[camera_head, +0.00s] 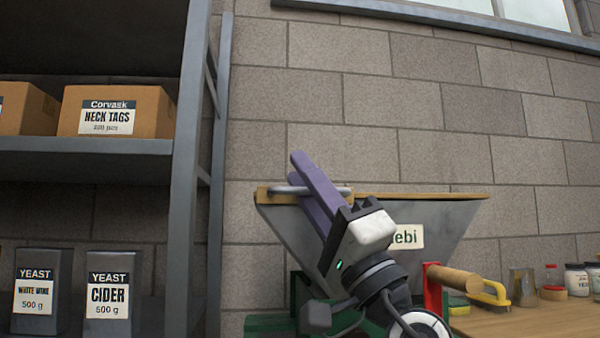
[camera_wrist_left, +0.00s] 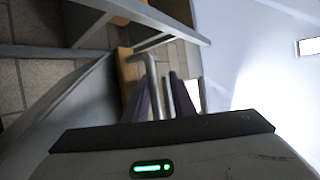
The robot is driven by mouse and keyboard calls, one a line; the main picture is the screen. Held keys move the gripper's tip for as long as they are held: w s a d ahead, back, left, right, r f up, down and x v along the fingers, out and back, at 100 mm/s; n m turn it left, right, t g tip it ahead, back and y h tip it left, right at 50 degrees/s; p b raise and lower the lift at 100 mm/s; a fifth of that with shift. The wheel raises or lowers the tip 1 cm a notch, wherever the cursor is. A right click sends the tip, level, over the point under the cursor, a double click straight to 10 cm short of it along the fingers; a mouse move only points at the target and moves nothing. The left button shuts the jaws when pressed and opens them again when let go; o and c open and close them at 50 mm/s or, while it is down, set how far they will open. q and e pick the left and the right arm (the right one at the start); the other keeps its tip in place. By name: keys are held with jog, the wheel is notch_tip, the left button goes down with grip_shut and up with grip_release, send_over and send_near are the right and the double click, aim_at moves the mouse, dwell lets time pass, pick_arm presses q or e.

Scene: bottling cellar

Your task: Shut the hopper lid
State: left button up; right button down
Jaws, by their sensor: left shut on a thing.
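The grey metal hopper (camera_head: 440,218) stands against the block wall in the head view, with a pale label on its front. Its wooden lid (camera_head: 410,195) shows as a thin, nearly level strip along the top. I cannot tell whether a gap is left under it. A grey bar handle (camera_head: 340,191) is at the lid's left end; it also shows in the left wrist view (camera_wrist_left: 152,72). My left gripper (camera_head: 306,175), with purple fingers, is shut on the handle and hides part of the hopper front. My right gripper is in neither view.
A grey shelf rack (camera_head: 185,170) stands close on the left, with cardboard boxes (camera_head: 125,110) and yeast packs (camera_head: 108,290). On the right, a wooden bench (camera_head: 530,322) holds a yellow-handled brush (camera_head: 490,295) and several jars (camera_head: 577,280).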

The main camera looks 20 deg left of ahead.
pick_arm(q)
jog(key=v, duration=0.9)
jog(key=shift+p, duration=0.3)
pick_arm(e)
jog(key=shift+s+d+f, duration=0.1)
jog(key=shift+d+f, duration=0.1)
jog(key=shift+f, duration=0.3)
pick_arm(q)
jog(key=shift+r, duration=0.1)
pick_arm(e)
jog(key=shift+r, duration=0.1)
